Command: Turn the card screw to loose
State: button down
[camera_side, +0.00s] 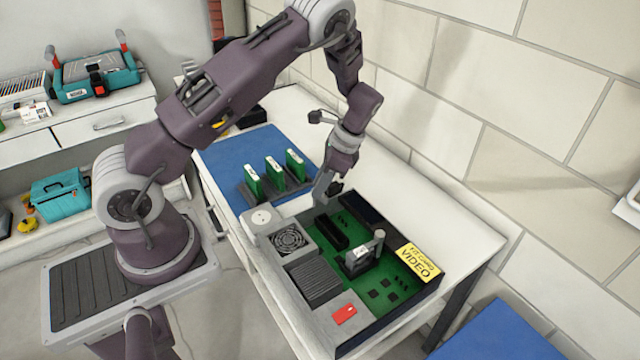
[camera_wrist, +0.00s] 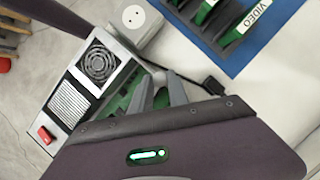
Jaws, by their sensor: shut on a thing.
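An open computer case (camera_side: 393,325) with a green board (camera_side: 385,270) stands on the bench. A grey post with a round top (camera_side: 379,236) rises from the board beside a card bracket with a white label (camera_side: 359,256). It looks like the card screw, but I cannot be sure. My gripper (camera_side: 322,192) is at the case's back left corner, apart from that post. In the wrist view my gripper (camera_wrist: 159,88) has its fingers close around a small grey part; what it is I cannot make out. The fingers hide most of the board there.
A white socket block (camera_side: 262,218), a fan (camera_side: 289,240) and a unit with a red switch (camera_side: 344,314) line the case's left side. Green cards (camera_side: 274,175) stand in a rack on the blue mat (camera_side: 240,158).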

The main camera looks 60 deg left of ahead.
jog(key=n+h, duration=0.1)
jog(key=n, duration=0.3)
jog(key=shift+w+a+n+h, duration=0.2)
jog(key=shift+n+h, duration=0.1)
jog(key=shift+h, duration=0.1)
jog(key=n+h, duration=0.1)
jog(key=n, duration=0.2)
jog(key=shift+a+n+g, duration=0.15)
jog(key=shift+n+g, duration=0.15)
jog(key=n+h, duration=0.1)
jog(key=n, duration=0.2)
jog(key=shift+s+a+n+h, duration=0.1)
jog(key=shift+a+n+h, duration=0.05)
jog(key=shift+n+h, duration=0.2)
jog(key=shift+a+n+t+h, duration=0.1)
jog(key=shift+n+t+h, duration=0.55)
jog(key=shift+n, duration=1.3)
jog(key=c, duration=1.3)
grip_release()
jog(key=shift+s, duration=0.1)
jog(key=v, duration=0.7)
jog(key=shift+r, duration=0.1)
